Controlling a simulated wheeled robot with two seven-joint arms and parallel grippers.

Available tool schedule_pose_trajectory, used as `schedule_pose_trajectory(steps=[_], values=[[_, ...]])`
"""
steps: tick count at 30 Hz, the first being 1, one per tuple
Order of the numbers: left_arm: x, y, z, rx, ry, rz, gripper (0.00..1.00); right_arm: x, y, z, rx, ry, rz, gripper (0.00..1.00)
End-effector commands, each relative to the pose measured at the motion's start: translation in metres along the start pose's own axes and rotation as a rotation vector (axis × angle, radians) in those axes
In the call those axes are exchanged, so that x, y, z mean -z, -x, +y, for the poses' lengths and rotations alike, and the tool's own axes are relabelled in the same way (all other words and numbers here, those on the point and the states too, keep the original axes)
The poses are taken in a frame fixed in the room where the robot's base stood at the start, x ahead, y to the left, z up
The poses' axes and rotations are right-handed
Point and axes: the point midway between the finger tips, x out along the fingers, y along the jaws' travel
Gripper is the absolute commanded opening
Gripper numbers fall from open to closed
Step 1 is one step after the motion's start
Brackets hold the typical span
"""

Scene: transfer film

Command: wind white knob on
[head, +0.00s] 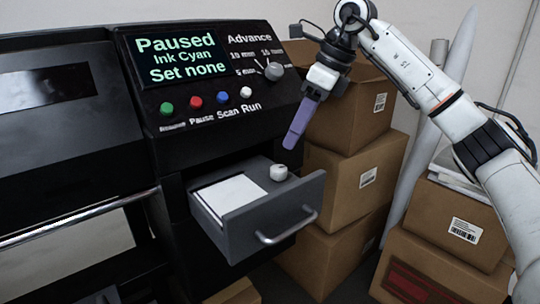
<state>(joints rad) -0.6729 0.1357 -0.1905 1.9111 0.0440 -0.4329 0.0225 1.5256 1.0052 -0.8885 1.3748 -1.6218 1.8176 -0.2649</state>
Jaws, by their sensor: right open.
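A grey dial knob (273,71) sits on the black printer panel under the word Advance, with marks around it and a light pointer line. A small white round button (246,92) is above the word Run. A small white round piece (279,172) stands in the open grey drawer (262,222). My right gripper (291,143) has purple fingers pointing down and left. It is open and apart from the panel, to the right of the dial and above the drawer. Its fingers overlap in this view. My left gripper is not in view.
The screen (178,57) reads Paused, Ink Cyan, Set none. Green, red and blue buttons (222,97) line the panel left of the white one. White paper (228,196) lies in the drawer. Stacked cardboard boxes (340,185) stand close on the right, behind my right arm.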

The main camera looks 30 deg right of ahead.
Motion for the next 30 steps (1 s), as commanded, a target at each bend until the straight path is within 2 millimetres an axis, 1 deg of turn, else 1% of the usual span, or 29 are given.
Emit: schedule_pose_trajectory(steps=[5, 9, 12, 15, 18, 21, 29, 30], values=[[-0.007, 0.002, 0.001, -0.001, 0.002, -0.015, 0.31, 0.002, -0.026, 0.000, -0.002, 0.000, 0.005, 0.49], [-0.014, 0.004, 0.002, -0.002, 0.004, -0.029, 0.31, 0.001, -0.053, 0.001, -0.002, 0.000, 0.005, 0.49], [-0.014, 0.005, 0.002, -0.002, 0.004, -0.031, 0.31, 0.001, -0.071, 0.001, -0.003, 0.000, 0.004, 0.49], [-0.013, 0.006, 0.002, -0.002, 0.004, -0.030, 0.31, 0.000, -0.084, 0.001, -0.002, 0.000, 0.002, 0.49], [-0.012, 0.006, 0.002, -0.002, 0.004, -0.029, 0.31, 0.000, -0.093, 0.001, -0.001, 0.000, 0.001, 0.49], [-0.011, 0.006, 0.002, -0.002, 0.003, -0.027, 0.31, 0.000, -0.098, 0.001, -0.001, 0.001, 0.001, 0.49], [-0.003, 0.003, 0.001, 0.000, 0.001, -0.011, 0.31, 0.000, -0.099, 0.001, -0.001, 0.000, 0.000, 0.49], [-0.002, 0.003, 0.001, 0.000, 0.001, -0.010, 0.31, 0.000, -0.099, 0.001, -0.001, 0.000, 0.000, 0.44]])
